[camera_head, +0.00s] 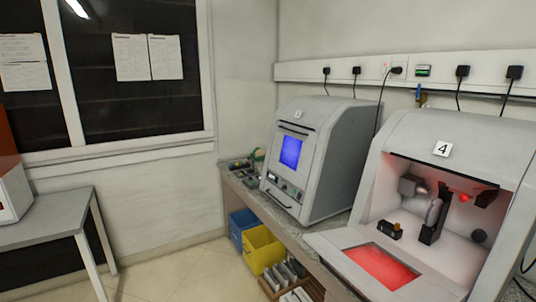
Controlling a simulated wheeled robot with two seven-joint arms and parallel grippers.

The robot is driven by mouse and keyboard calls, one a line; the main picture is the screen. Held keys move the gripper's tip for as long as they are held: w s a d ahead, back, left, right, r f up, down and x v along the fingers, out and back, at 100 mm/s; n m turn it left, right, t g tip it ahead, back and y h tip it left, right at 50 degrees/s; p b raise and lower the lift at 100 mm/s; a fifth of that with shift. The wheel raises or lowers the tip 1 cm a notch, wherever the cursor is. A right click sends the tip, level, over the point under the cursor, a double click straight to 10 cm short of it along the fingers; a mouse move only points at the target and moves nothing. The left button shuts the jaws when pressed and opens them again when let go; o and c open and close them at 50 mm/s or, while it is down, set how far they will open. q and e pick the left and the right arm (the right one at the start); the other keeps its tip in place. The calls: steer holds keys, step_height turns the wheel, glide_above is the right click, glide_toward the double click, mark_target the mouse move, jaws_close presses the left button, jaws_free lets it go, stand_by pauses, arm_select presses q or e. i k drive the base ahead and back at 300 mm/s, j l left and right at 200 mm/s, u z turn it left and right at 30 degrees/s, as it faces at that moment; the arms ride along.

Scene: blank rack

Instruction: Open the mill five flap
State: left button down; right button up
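A grey mill (328,140) stands on the counter in the middle of the view. Its small number label (298,114) is too small to read surely. Its front flap (285,160) is shut, with a blue-lit window (291,152) and a dark handle bar (294,131) along its upper edge. A control panel (283,188) sits below the flap. To the right, nearer to me, stands a mill marked 4 (442,149). Its flap (350,262) is open and folded down toward the front, with a red-lit window. Neither of my grippers shows.
Blue (240,225) and yellow (262,248) bins and a crate of grey blocks (284,277) stand below the counter. Small tools (240,168) lie at its far end. A grey table (45,222) is at the left. The floor (185,272) between is clear.

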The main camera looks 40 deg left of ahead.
mark_target(286, 154)
steer(key=u, duration=1.15)
